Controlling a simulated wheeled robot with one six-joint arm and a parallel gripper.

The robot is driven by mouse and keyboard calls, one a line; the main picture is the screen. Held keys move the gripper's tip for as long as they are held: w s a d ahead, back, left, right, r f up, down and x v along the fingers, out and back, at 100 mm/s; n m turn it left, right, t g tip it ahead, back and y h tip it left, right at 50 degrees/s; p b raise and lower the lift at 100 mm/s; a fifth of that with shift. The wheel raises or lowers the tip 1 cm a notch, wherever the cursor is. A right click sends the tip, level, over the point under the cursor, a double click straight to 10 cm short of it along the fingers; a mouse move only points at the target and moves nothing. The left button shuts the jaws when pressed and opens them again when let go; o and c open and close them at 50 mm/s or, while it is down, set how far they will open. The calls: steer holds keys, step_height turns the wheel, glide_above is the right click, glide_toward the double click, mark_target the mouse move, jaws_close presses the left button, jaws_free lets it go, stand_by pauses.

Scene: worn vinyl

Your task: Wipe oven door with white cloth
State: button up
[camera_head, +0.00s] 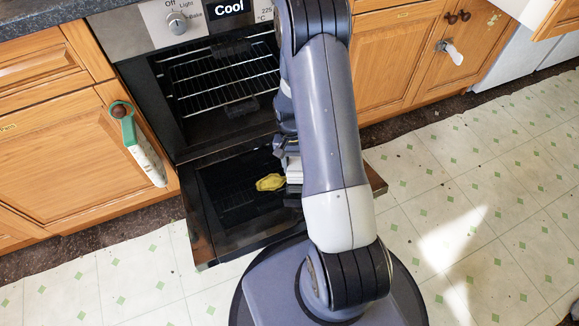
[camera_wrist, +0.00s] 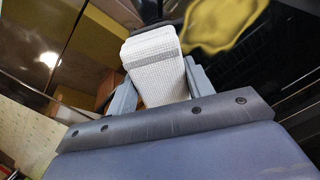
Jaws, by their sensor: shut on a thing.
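The oven door (camera_head: 215,215) is folded down open below the oven cavity, its dark inner face up. A yellow smear (camera_head: 270,182) lies on it, also seen at the top of the wrist view (camera_wrist: 220,22). My gripper (camera_head: 289,160) is above the door, just right of the smear. In the wrist view my gripper (camera_wrist: 158,88) is shut on the folded white cloth (camera_wrist: 152,62), which has a grey stripe. The cloth (camera_head: 294,172) is partly hidden by my arm in the head view. Whether it touches the door is unclear.
The oven cavity with wire racks (camera_head: 215,75) is open behind the door. A green-handled item (camera_head: 138,145) hangs on the left cabinet knob, and a white item (camera_head: 453,53) hangs at the right cabinet. The tiled floor (camera_head: 470,180) is clear on the right.

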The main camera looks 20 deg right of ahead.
mark_target(250, 192)
steer(key=shift+d, duration=0.15)
steer(key=shift+a, duration=2.65)
steer(key=shift+a, duration=0.1)
steer(key=shift+a, duration=2.55)
steer(key=shift+a, duration=2.7)
steer(key=p+v, duration=0.5)
steer(key=v, duration=0.2)
